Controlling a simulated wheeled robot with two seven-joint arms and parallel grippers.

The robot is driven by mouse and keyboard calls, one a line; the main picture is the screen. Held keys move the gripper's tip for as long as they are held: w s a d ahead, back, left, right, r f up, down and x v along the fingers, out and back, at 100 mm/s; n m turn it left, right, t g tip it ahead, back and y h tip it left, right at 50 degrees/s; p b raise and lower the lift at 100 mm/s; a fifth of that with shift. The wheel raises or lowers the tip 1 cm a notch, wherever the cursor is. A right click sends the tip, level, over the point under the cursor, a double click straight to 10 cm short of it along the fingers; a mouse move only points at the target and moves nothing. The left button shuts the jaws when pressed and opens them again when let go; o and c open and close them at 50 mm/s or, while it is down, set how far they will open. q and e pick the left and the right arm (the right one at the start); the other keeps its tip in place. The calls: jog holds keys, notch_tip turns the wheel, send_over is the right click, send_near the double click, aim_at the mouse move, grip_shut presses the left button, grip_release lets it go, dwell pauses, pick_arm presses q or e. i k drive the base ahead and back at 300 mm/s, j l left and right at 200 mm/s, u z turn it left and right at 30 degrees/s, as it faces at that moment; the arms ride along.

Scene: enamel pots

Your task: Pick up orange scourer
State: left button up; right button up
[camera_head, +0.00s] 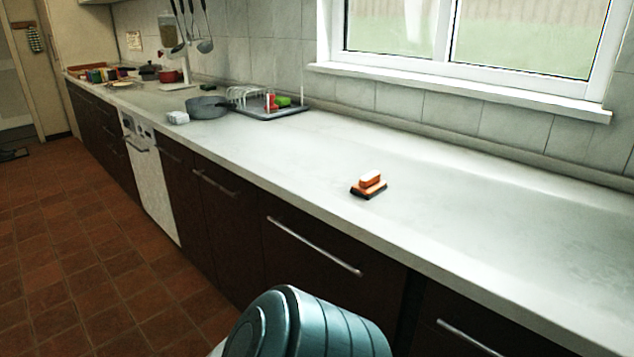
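The orange scourer (370,185) sits on the pale worktop (440,220), near its front edge, in the middle right of the head view. It looks like a small orange block with a dark base, and a lighter top shows. Nothing is touching it. Neither of my grippers is in view. A rounded teal shape (310,328) at the bottom centre seems to be part of my own body, below and in front of the worktop edge.
A grey pan (208,107) and a dish rack tray (270,112) with red and green items stand further left on the worktop. A red pot (170,77) is farther back. Dark drawers with handles (314,247) are below. The worktop around the scourer is clear.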

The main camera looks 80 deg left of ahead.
aim_at(370, 185)
jog(key=u, duration=2.3)
jog(key=i+j, duration=0.05)
jog(key=j, duration=0.05)
